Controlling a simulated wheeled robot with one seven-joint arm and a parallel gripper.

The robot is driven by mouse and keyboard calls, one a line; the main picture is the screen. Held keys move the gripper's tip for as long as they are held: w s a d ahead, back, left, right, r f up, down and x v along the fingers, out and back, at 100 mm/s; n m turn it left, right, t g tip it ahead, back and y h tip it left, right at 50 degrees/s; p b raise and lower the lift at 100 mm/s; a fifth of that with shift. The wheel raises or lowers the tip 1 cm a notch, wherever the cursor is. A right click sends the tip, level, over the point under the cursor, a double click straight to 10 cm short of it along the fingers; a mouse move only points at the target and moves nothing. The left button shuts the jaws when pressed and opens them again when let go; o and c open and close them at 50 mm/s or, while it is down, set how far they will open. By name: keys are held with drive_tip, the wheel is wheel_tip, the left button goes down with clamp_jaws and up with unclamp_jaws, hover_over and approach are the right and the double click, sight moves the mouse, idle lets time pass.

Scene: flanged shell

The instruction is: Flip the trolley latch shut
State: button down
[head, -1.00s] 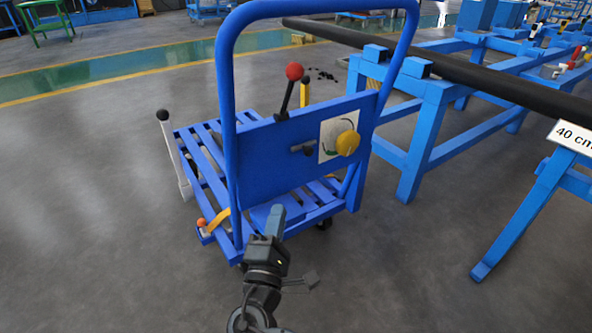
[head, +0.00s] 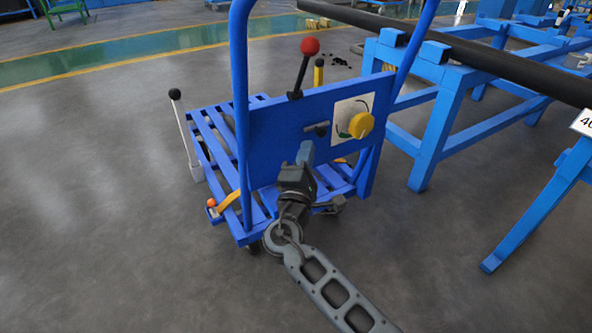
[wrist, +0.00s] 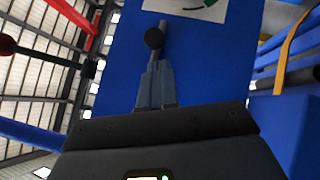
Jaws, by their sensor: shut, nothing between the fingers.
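The blue trolley (head: 275,150) has an upright panel with a small dark latch lever (head: 317,128) left of a white dial plate, which I take for the trolley latch. In the wrist view this latch (wrist: 154,38) shows a round black end and a grey bar, just beyond my fingertips. My gripper (head: 306,147) is shut and empty, in front of the panel and just below the latch. In the wrist view my gripper's fingers (wrist: 157,68) are together and point at the black end. Whether they touch it, I cannot tell.
A yellow knob (head: 361,125) sits on the dial plate (head: 350,108). A red-balled lever (head: 304,65) stands above the panel. A white lever (head: 184,135) stands left of the trolley. Blue frames (head: 440,125) carry a long dark pipe (head: 470,58) at right. Floor at left is clear.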

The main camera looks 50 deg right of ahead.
sight(320, 129)
drive_tip(key=shift+s+d+r, duration=0.1)
drive_tip(key=shift+d+r, duration=0.1)
drive_tip(key=shift+d, duration=0.2)
drive_tip(key=shift+s+d+r, duration=0.1)
drive_tip(key=shift+d+r, duration=0.05)
drive_tip(key=shift+d, duration=0.25)
drive_tip(key=shift+s+d+b, duration=0.2)
drive_tip(key=shift+s+d, duration=0.05)
drive_tip(key=shift+d, duration=0.65)
drive_tip(key=shift+s+d+b, duration=0.15)
drive_tip(key=shift+s+d, duration=0.1)
drive_tip(key=shift+d, duration=0.6)
